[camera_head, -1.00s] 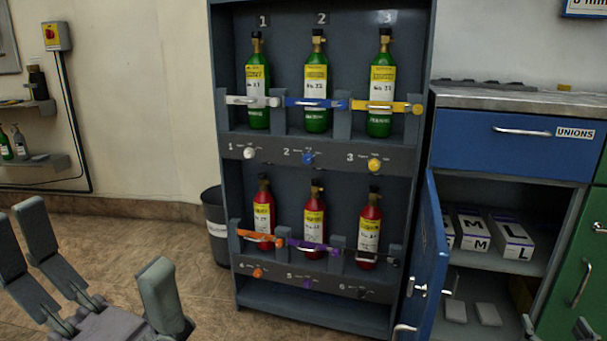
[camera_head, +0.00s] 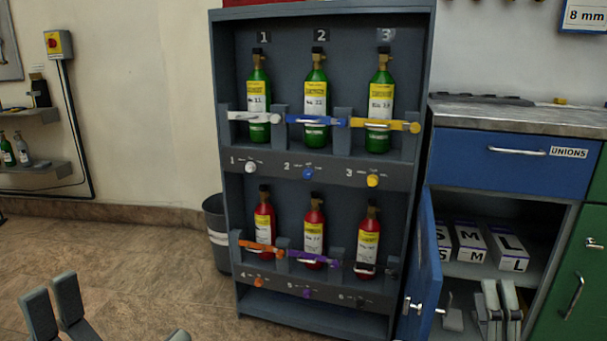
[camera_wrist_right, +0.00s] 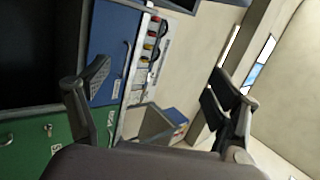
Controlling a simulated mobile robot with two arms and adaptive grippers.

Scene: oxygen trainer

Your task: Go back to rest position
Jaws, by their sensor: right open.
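My right gripper (camera_head: 500,302) shows at the lower right of the head view, in front of the open cabinet. Its two fingers look close together from this angle. In the right wrist view the same gripper (camera_wrist_right: 165,108) has its fingers wide apart with nothing between them, so it is open. My left gripper (camera_head: 117,318) is at the bottom left of the head view, over the floor. Two finger parts stand at its left and one tip shows at its right, wide apart and empty. Its palm is cut off by the frame.
A grey rack (camera_head: 225,145) holds green bottles above and red bottles below, behind coloured straps. An open blue door (camera_head: 424,265) stands left of my right gripper. White boxes (camera_head: 507,249) sit on the cabinet shelf. A dark bin (camera_head: 215,232) stands left of the rack.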

